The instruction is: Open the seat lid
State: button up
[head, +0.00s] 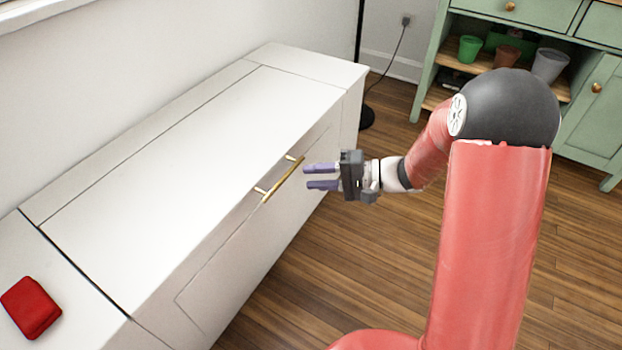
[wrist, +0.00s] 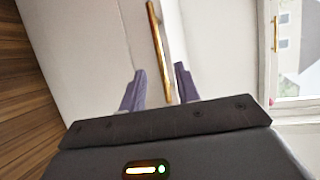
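The white seat lid (head: 190,150) lies flat and closed on top of a long white bench against the wall. A gold bar handle (head: 283,181) stands out near the lid's front edge on two short posts; it also runs through the upper middle of the wrist view (wrist: 158,45). My gripper (head: 307,176) is open and empty, with its purple fingers spread and pointing at the handle from the right. In the wrist view, the handle passes between the line of the two fingers (wrist: 160,67), nearer the right one. Contact with the handle cannot be told.
A red box (head: 31,307) sits on the bench top at the lower left, past a dark seam. A green cabinet (head: 432,75) with pots stands at the back right. A thin black stand (head: 366,115) is beside the bench's far end. The wooden floor in front is clear.

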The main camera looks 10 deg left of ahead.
aim_at(287, 177)
jog(key=a, duration=0.2)
jog(key=a+f, duration=0.1)
jog(key=a, duration=0.4)
jog(key=shift+w+a+f, duration=0.1)
jog(key=shift+a+f, duration=0.15)
jog(key=shift+a, duration=0.1)
grip_shut()
